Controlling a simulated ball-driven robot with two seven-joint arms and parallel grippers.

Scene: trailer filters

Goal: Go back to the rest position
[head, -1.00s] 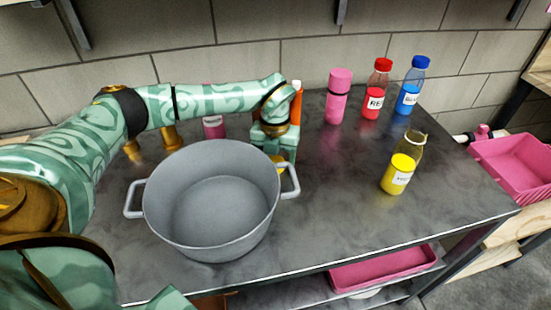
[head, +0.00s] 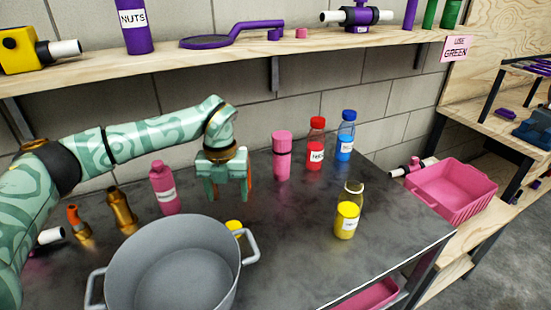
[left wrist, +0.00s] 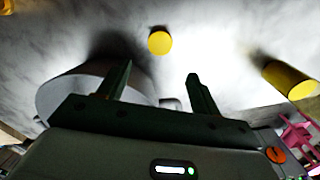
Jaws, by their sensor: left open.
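My left gripper (head: 229,198) hangs above the dark counter (head: 300,235), behind the grey pot (head: 172,262). Its fingers point down and are apart with nothing between them. In the left wrist view the two fingers (left wrist: 157,80) are spread. A small round yellow thing (head: 234,226) lies by the pot's right handle, below the gripper; it also shows in the left wrist view (left wrist: 160,42), beyond the fingertips. The pot shows at the left there (left wrist: 52,98). My right gripper is not in view.
A pink bottle (head: 164,190) and a brass nozzle (head: 122,210) stand left of the gripper. Pink (head: 282,160), red (head: 315,150) and blue (head: 345,140) bottles stand at the back; a yellow one (head: 346,215) stands nearer. A wooden shelf (head: 180,60) runs above. A pink bin (head: 450,190) is at right.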

